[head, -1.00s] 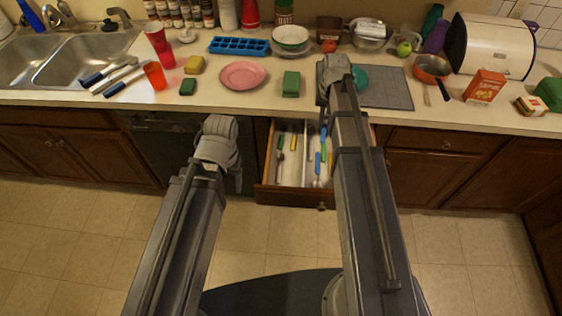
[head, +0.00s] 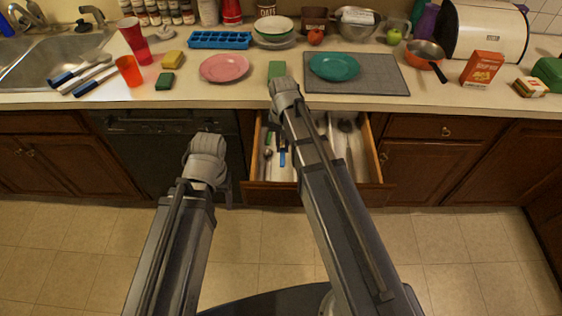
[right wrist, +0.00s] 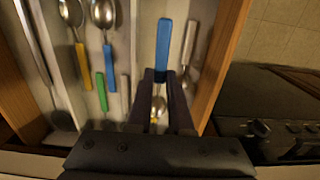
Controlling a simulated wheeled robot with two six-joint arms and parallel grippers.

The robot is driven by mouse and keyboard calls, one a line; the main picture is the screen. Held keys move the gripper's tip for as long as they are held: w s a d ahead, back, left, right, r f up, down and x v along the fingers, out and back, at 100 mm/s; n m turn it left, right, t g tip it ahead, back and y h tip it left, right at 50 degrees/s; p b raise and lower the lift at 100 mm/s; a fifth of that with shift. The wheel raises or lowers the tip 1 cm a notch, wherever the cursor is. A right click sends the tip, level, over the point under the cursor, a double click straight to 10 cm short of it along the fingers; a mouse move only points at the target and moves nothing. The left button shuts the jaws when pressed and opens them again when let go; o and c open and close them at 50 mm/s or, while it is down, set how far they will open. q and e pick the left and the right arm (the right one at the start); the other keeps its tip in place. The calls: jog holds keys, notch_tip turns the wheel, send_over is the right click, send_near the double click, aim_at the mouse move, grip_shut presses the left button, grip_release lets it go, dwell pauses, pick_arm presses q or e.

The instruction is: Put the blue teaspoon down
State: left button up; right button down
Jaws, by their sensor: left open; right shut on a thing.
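The blue teaspoon (right wrist: 162,48) is in my right gripper (right wrist: 168,78) in the right wrist view. A blue handle (head: 282,158) in the head view appears to be the same spoon. My right gripper's fingertips are hidden behind my arm there. My left gripper (head: 225,188) is open and empty in front of the dark dishwasher, left of the drawer.
Beside the teaspoon lies a grey-handled spoon (right wrist: 190,62). Across the white divider lie spoons with yellow (right wrist: 82,66), blue (right wrist: 110,68) and green (right wrist: 101,92) handles. A pink plate (head: 224,67), a green sponge (head: 276,69) and a teal plate (head: 334,66) are on the counter above.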

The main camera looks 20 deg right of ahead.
aim_at(283, 149)
jog(key=shift+f+b, duration=3.45)
jog(key=shift+f, duration=0.55)
jog(key=shift+f, duration=0.2)
jog(key=c, duration=0.8)
grip_release()
jog(key=shift+c, duration=0.2)
jog(key=shift+r, duration=0.2)
notch_tip(283, 149, up, 12)
jog(key=p, duration=1.2)
jog(key=shift+w+r, duration=0.1)
jog(key=s+a+n, duration=0.2)
jog(key=s+a, duration=0.1)
jog(key=s, duration=0.2)
jog(key=s+a+n, duration=0.2)
jog(key=s+a, duration=0.2)
jog(key=s, duration=0.1)
jog(key=s+a+n+h, duration=0.1)
jog(key=s+a+n, duration=0.2)
jog(key=s, duration=0.2)
jog(key=shift+s+a, duration=0.2)
jog(key=shift+a, duration=0.15)
